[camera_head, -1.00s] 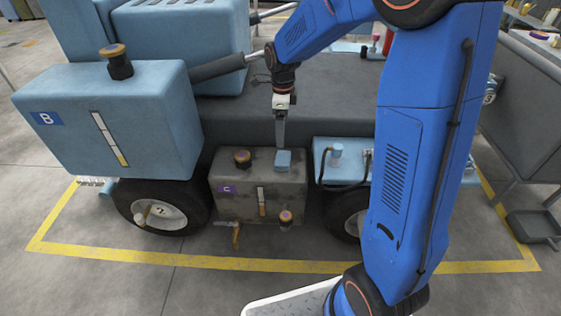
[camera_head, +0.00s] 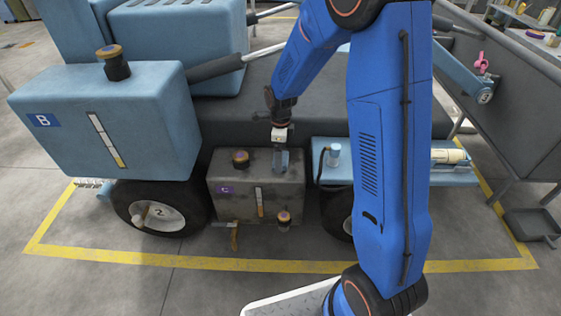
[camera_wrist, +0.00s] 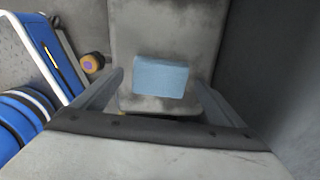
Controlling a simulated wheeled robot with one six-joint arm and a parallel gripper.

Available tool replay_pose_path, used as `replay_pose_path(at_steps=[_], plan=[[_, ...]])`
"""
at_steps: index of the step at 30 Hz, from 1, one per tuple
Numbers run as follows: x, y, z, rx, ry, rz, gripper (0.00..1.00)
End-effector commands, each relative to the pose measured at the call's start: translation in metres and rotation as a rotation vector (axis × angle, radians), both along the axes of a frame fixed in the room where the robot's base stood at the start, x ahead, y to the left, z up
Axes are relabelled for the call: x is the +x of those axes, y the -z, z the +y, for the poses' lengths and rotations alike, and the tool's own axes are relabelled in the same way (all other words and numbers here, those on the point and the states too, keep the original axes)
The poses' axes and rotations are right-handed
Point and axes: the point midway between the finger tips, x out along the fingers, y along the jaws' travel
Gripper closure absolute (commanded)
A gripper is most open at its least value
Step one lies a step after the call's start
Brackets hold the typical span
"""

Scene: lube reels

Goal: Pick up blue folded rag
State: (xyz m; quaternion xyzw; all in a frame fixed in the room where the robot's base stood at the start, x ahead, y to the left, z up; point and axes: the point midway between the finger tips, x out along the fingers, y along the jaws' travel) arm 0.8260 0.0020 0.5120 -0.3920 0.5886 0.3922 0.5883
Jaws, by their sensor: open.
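The blue folded rag (camera_wrist: 160,77) lies flat on top of the grey tank marked C (camera_head: 257,198). In the wrist view it sits centred ahead of my open gripper (camera_wrist: 159,79), with one finger to each side and a gap at both sides. In the head view my gripper (camera_head: 281,161) points down over the right part of the tank top. Its fingers mostly cover the rag there. I cannot tell the exact height of the fingertips above the tank top.
The tank's dark cap with an orange rim (camera_head: 240,158) stands left of the gripper. A larger blue tank marked B (camera_head: 105,120) is at the left. A light blue shelf with a pale fitting (camera_head: 334,155) is at the right. The grey cart body (camera_head: 235,119) stands close behind.

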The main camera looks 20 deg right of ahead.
Motion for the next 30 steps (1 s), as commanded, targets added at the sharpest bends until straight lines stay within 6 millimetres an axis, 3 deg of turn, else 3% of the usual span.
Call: replay_pose_path(at_steps=[4, 12, 17, 18, 26, 30], plan=[[0.000, 0.012, 0.000, 0.000, 0.000, 0.000, 0.08], [0.000, 0.013, 0.000, 0.000, 0.000, -0.001, 0.10], [0.000, 0.013, 0.000, 0.000, 0.000, -0.001, 0.48], [0.000, 0.013, 0.000, 0.000, 0.000, -0.001, 0.52], [0.000, 0.012, 0.000, 0.000, 0.000, -0.001, 0.52], [0.000, 0.002, 0.000, 0.000, 0.000, -0.002, 0.52]])
